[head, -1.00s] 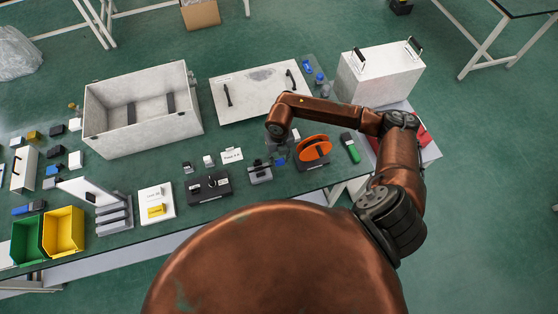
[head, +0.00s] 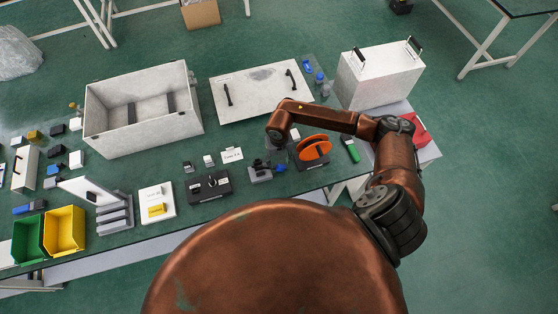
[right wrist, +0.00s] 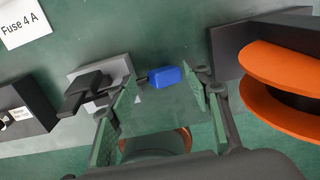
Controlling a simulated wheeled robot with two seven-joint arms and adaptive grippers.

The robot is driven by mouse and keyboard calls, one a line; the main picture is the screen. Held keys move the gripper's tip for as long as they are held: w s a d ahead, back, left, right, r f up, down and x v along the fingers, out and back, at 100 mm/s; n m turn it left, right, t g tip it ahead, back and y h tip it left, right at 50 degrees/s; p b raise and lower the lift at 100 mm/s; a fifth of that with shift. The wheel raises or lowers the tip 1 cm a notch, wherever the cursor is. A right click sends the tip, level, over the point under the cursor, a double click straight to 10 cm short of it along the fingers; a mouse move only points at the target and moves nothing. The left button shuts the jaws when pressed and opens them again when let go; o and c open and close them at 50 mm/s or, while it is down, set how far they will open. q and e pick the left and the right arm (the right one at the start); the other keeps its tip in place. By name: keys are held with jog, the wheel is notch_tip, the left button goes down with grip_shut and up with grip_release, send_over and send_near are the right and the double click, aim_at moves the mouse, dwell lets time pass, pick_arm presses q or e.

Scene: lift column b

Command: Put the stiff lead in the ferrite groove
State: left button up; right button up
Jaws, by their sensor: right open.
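A grey block with dark raised pieces on top (head: 260,175), which looks like the ferrite holder, stands near the front edge of the bench. It also shows in the right wrist view (right wrist: 100,72). I cannot make out its groove. A small blue piece with a short dark stub (right wrist: 166,77), perhaps the grip of the stiff lead, lies just right of the block. In the head view the blue piece (head: 280,167) is small. My right gripper (right wrist: 163,82) is open above the blue piece, which shows between its fingertips. My left gripper is out of view.
An orange spool (head: 314,147) on a dark base stands close to the right of my right gripper. A black box (head: 208,188) and a Fuse 4 A card (head: 231,154) are to the left. A green-and-black item (head: 350,150) lies further right.

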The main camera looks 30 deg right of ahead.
jog(key=shift+r, duration=0.1)
jog(key=shift+r, duration=0.3)
notch_tip(320, 180, up, 12)
jog(key=shift+f+b, duration=0.25)
jog(key=shift+b, duration=0.15)
dwell(0.3)
